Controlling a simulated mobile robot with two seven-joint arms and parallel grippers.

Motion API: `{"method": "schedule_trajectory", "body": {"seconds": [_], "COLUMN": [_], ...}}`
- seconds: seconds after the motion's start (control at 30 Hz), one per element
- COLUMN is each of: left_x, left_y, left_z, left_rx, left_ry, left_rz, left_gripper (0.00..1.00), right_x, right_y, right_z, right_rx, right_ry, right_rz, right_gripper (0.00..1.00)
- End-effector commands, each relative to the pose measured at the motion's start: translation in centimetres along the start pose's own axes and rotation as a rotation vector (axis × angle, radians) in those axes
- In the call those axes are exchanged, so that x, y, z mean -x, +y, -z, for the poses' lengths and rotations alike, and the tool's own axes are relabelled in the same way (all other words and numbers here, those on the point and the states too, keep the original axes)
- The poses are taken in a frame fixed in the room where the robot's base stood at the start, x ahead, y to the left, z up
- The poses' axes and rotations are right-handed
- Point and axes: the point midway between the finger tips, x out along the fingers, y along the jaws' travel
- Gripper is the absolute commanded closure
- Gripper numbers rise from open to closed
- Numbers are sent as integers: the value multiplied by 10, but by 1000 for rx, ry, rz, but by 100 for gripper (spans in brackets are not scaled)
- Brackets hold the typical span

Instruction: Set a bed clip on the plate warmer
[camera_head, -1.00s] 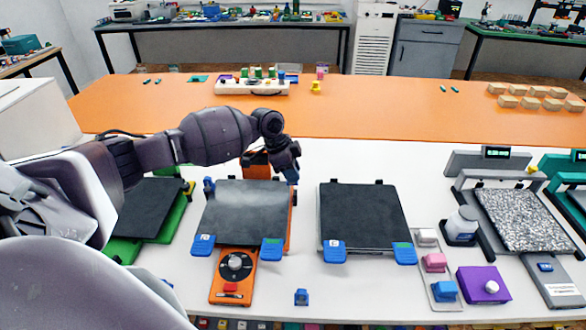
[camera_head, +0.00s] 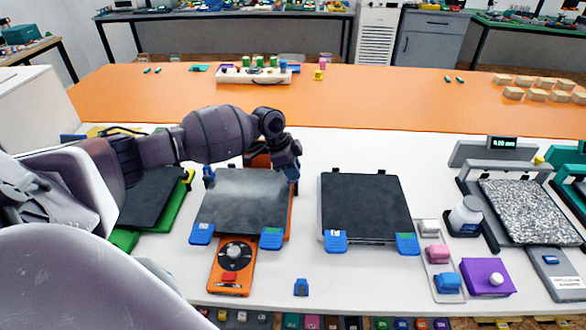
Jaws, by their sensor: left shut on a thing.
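The plate warmer is an orange unit with a black dial panel (camera_head: 232,262) and a dark grey plate (camera_head: 242,203) on top. Blue clips sit at its front left corner (camera_head: 201,233), front right corner (camera_head: 271,238) and back left corner (camera_head: 208,176). My left gripper (camera_head: 291,170) is at the plate's back right corner, shut on a blue bed clip (camera_head: 292,174). The fingers mostly hide this clip, and I cannot tell whether it touches the plate. A loose blue clip (camera_head: 301,287) lies on the white table in front. My right gripper is out of view.
A second dark plate (camera_head: 365,205) with two blue front clips lies to the right. A green-edged plate (camera_head: 150,202) is at left, under my arm.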

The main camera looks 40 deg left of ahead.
Motion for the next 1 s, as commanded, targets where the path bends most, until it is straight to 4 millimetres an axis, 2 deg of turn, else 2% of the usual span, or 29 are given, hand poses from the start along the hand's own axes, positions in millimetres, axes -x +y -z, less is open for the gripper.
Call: {"method": "schedule_trajectory", "body": {"seconds": [0.4, 0.43, 0.6, 0.8, 0.97, 1.0], "left_x": [-2, -2, -2, -2, -2, -2], "left_y": [0, 0, 0, 0, 0, 0], "left_z": [-1, -1, -1, -1, -1, -1], "left_rx": [0, 0, 0, 0, 0, 0], "left_ry": [0, 0, 0, 0, 0, 0], "left_rz": [0, 0, 0, 0, 0, 0], "left_gripper": [99, 71, 46, 44, 20, 20], "right_x": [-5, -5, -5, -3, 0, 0], "right_y": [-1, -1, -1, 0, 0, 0], "right_z": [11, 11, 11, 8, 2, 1], "right_rx": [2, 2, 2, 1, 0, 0], "right_ry": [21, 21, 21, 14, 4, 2], "right_rz": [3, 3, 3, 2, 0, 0], "right_gripper": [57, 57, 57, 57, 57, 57]}}
